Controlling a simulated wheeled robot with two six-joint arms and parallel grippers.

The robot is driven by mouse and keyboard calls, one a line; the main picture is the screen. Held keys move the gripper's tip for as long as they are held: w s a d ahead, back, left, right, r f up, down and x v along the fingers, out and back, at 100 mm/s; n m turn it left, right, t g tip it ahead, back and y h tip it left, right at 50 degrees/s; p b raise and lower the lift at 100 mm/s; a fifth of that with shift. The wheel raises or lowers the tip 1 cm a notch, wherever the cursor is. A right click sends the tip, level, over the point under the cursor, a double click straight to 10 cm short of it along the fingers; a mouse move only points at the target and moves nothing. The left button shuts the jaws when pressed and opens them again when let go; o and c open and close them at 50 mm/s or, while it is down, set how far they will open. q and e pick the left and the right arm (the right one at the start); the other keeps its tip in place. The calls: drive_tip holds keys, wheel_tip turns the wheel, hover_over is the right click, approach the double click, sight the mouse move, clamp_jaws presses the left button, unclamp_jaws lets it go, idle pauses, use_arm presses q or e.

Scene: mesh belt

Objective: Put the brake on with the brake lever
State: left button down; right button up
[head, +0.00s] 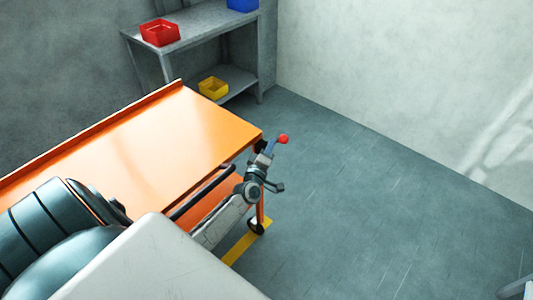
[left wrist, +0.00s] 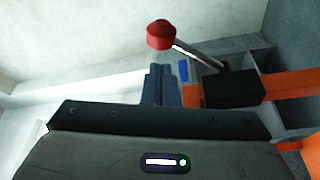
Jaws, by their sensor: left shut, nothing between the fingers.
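The brake lever (head: 283,139) has a red ball knob on a thin grey shaft at the near right corner of the orange cart (head: 190,125). In the left wrist view the red knob (left wrist: 160,35) is just past my fingertips, and the shaft slants down right to a black block (left wrist: 232,89) on an orange bar. My left gripper (head: 268,152) is just below the lever in the head view; its fingers (left wrist: 160,72) are closed together and empty. I cannot tell whether they touch the lever. My right gripper is not in view.
A grey shelf (head: 195,27) at the back holds a red bin (head: 160,33), a yellow bin (head: 213,88) and a blue bin (head: 242,4). A yellow stripe (head: 246,243) marks the floor by the cart.

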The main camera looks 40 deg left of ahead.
use_arm(q)
drive_tip(key=shift+x, duration=2)
drive_tip(key=shift+f, duration=0.1)
use_arm(e)
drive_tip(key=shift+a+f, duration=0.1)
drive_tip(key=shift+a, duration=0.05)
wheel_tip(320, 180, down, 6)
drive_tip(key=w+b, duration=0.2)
drive_tip(key=b, duration=0.5)
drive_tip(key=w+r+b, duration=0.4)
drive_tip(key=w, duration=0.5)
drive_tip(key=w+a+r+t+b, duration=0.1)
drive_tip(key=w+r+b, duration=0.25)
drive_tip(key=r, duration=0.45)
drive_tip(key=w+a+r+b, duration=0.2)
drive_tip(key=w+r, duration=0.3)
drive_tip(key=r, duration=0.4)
use_arm(q)
drive_tip(key=d+f+m+t+h+b, duration=0.3)
drive_tip(key=f+m, duration=0.7)
drive_tip(key=m, duration=0.6)
drive_tip(key=shift+s+d+f+h+b, duration=0.25)
drive_tip(key=shift+d+h+b, duration=0.2)
drive_tip(key=shift+h, duration=0.95)
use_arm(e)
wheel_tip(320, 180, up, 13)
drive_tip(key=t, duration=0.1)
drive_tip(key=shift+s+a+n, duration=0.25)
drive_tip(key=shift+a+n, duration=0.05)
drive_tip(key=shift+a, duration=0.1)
